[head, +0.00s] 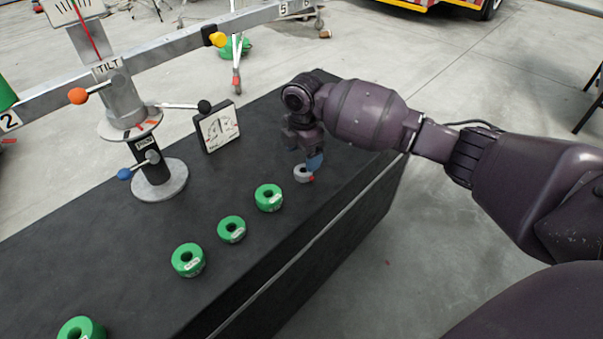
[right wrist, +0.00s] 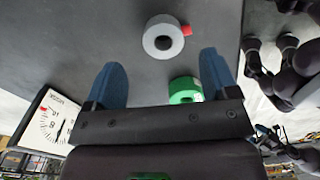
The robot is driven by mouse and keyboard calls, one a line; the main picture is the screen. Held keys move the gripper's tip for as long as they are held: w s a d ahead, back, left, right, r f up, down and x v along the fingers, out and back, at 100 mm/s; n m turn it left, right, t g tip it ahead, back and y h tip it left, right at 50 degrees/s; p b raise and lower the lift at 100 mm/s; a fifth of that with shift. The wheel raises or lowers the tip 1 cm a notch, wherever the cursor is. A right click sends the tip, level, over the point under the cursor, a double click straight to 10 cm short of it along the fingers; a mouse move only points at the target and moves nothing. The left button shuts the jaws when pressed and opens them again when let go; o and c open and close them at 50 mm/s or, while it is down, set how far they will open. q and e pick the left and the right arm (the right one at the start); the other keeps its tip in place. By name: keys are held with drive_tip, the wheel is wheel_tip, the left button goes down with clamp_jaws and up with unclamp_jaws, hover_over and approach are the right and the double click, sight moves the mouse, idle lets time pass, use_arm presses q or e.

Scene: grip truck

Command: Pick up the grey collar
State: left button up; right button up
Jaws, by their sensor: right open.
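The grey collar (head: 303,174) stands on the black table top near its far right end, with a small red knob on its side. My right gripper (head: 314,160) is right above it, pointing down, and partly covers it in the head view. My left gripper is out of view.
Several green collars stand in a row along the black table (head: 235,285); the nearest green collar (head: 269,198) is close to the grey one. A white dial gauge (head: 219,128) and a metal post with a long beam (head: 158,180) stand behind.

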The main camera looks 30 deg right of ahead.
drive_tip(key=shift+f, duration=0.25)
drive_tip(key=f, duration=0.1)
drive_tip(key=f+b, duration=0.1)
drive_tip(key=f, duration=0.1)
drive_tip(key=f+b, duration=0.1)
drive_tip(key=shift+s+f, duration=0.3)
drive_tip(key=shift+f, duration=0.1)
drive_tip(key=shift+w+r, duration=0.1)
drive_tip(key=shift+r, duration=0.15)
drive_tip(key=c, duration=1.2)
wheel_tip(320, 180, up, 7)
drive_tip(key=shift+w+f+p, duration=0.1)
drive_tip(key=shift+f+p, duration=0.05)
drive_tip(key=shift+p, duration=0.95)
wheel_tip(320, 180, up, 13)
drive_tip(key=p, duration=0.4)
use_arm(q)
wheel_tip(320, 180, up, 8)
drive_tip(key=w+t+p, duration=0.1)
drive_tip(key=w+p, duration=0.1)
drive_tip(key=p, duration=0.1)
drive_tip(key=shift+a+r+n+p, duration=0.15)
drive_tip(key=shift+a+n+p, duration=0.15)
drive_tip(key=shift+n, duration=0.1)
use_arm(e)
wheel_tip(320, 180, up, 8)
hover_over(304, 168)
drive_tip(key=s, duration=0.1)
drive_tip(key=shift+a+f, duration=0.1)
drive_tip(key=shift+a, duration=0.25)
